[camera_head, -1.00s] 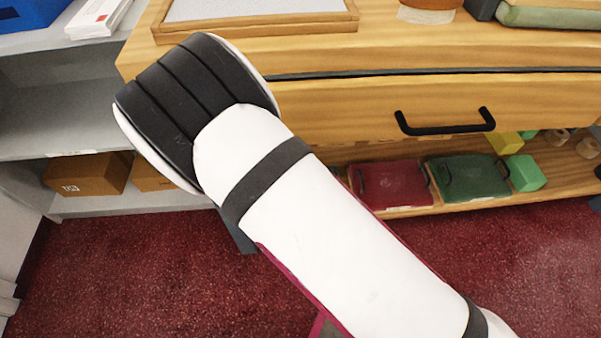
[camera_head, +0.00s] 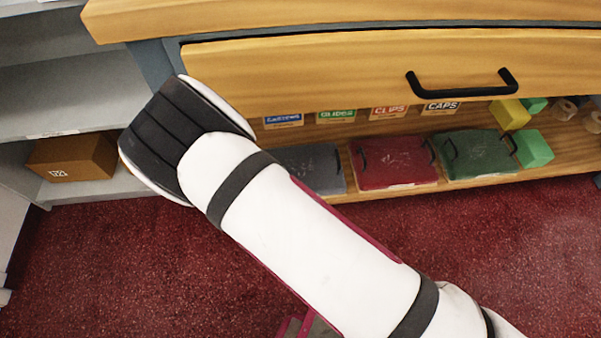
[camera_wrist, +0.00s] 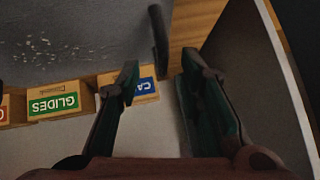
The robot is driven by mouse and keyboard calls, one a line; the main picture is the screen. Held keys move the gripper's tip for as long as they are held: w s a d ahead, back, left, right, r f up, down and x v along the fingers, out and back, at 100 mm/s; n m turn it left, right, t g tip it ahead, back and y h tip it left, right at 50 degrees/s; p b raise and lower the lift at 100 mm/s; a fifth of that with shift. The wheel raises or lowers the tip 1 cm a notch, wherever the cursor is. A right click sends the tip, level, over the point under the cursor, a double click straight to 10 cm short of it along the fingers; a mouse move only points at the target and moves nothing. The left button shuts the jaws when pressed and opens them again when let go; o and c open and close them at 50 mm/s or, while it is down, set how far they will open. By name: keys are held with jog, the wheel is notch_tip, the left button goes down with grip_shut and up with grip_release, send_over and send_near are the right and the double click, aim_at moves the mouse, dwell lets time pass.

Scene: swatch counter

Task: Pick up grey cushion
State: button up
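The grey cushion (camera_head: 318,168) lies on the low wooden shelf under the drawer, left of a red cushion. My arm hides its left part in the head view. In the wrist view the grey cushion (camera_wrist: 75,35) fills the upper left, with white specks on its face. A dark upright handle (camera_wrist: 158,42) stands at its right edge. My gripper (camera_wrist: 160,67) is open, with one finger on each side of the line to this handle. Nothing shows held between the fingers. In the head view my arm hides the gripper.
Red (camera_head: 393,161) and green (camera_head: 472,153) cushions lie to the right, beside a green block (camera_head: 530,147). Labelled boxes (camera_head: 336,116) stand behind. A closed drawer (camera_head: 330,75) is above. A cardboard box (camera_head: 72,157) sits on the left shelf. The red carpet (camera_head: 100,260) in front is clear.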

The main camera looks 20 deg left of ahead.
jog(key=shift+b+x, duration=0.85)
jog(key=shift+x, duration=0.95)
jog(key=shift+a, duration=0.1)
jog(key=shift+c, duration=0.6)
grip_shut()
jog(key=shift+r, duration=0.1)
